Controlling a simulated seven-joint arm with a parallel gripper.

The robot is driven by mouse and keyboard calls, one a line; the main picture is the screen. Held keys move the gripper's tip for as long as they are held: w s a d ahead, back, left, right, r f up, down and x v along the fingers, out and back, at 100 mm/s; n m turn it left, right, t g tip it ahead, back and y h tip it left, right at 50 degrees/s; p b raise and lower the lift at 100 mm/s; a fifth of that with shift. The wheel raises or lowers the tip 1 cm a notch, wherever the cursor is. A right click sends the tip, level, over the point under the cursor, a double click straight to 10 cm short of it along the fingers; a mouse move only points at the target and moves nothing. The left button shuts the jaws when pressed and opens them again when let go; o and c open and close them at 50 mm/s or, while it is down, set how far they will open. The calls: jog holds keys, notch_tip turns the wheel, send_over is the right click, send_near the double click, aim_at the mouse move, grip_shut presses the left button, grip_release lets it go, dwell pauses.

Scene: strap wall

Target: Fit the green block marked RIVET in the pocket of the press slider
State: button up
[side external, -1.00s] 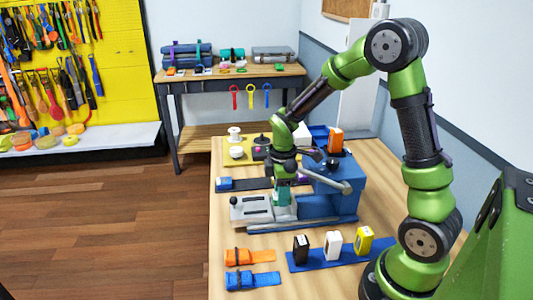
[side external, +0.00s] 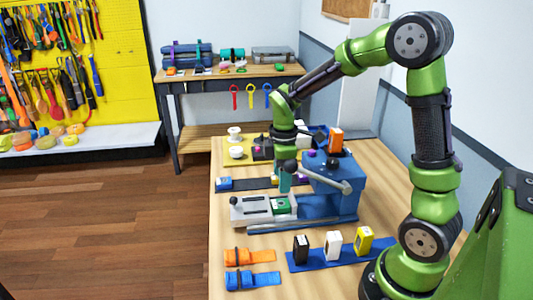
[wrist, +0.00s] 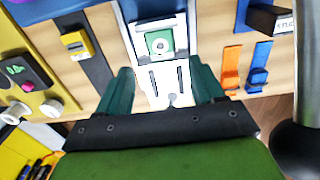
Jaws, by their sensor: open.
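The green block (side external: 281,206) lies at the pocket of the pale press slider (side external: 250,211), in front of the blue press (side external: 335,195). In the wrist view the green block (wrist: 159,43) shows a pale round mark within a white frame on the slider (wrist: 155,82). I cannot read its lettering or tell how deep it sits. My gripper (side external: 286,181) is open and empty above the block, apart from it. In the wrist view my gripper's (wrist: 160,75) two teal fingers stand wide apart on either side of the slider.
A blue strip (side external: 322,257) holds black, white and yellow blocks at the front right. Orange (side external: 250,256) and blue (side external: 252,280) straps lie at the front left. The press lever (side external: 328,180) sticks out near my gripper. An orange block (side external: 336,139) stands behind the press.

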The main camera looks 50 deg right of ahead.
notch_tip(320, 180, up, 7)
jog(key=shift+r, duration=0.2)
dwell(0.3)
